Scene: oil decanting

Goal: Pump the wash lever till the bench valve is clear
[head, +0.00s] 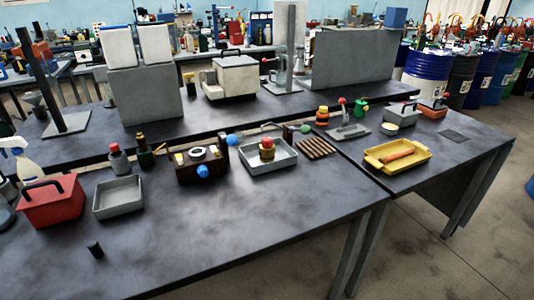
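A small device with an upright lever and red knob (341,101) stands on a grey plate (352,133) on the right part of the bench; I cannot tell if it is the wash lever. A dark brown valve-like block (190,172) with a blue knob (203,171) on its front sits mid-bench. A brass piece with a red top (267,150) stands in a grey tray (283,163) beside it. The inside of the valve is too small to judge. Neither of my grippers is in view.
A red caddy (50,204), an empty grey tray (118,197) and small bottles (119,160) stand at left. A yellow tray (414,158) holds an orange-brown roll. A short black cylinder (95,250) stands near the front. The bench's front middle is clear.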

